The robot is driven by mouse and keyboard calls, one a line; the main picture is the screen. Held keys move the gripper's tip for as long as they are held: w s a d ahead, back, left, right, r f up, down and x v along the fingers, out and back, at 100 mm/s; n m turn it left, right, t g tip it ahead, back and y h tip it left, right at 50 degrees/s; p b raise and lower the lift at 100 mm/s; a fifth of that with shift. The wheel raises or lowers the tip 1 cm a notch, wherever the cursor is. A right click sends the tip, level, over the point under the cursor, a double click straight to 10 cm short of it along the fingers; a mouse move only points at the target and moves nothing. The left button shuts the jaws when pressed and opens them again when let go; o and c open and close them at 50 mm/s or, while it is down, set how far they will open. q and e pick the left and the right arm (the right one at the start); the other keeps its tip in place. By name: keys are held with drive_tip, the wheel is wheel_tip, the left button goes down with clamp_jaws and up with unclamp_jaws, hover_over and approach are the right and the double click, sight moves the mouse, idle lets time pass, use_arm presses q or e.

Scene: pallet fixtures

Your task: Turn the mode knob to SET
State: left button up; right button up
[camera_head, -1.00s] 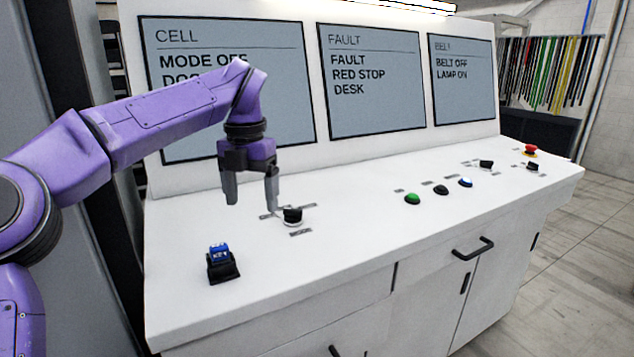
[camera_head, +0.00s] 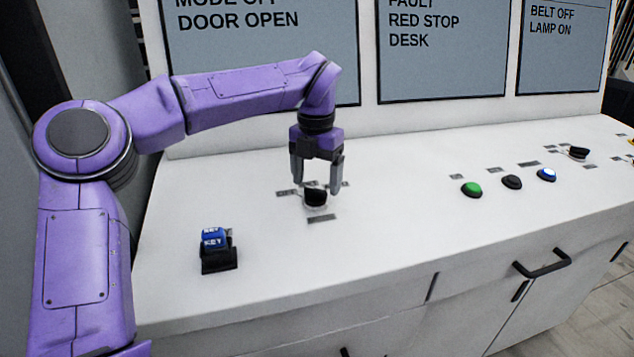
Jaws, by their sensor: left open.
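The mode knob (camera_head: 316,198) is a black knob on a pale round base on the white desk top, with small grey label plates around it. The label words are too small to read. My left gripper (camera_head: 318,188) points down at the knob, with its two grey fingers open on either side of it. Whether the fingers touch the knob I cannot tell. The left screen (camera_head: 262,60) shows "DOOR OPEN" under a mode line cut by the top edge, which seems to read MODE OFF. My right gripper is not in view.
A blue KEY block (camera_head: 215,238) sits in a black holder at the front left. Green (camera_head: 472,189), black (camera_head: 512,182) and lit blue-white (camera_head: 546,175) buttons stand to the right, with another black knob (camera_head: 577,153) beyond. The desk between is clear.

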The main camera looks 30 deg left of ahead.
use_arm(q)
drive_tip(key=shift+w+f, duration=0.4)
drive_tip(key=shift+f, duration=0.45)
drive_tip(key=shift+s+r, duration=0.2)
drive_tip(key=shift+s, duration=0.2)
drive_tip(key=shift+c, duration=0.9)
drive_tip(key=c, duration=0.9)
drive_tip(key=shift+o, duration=0.2)
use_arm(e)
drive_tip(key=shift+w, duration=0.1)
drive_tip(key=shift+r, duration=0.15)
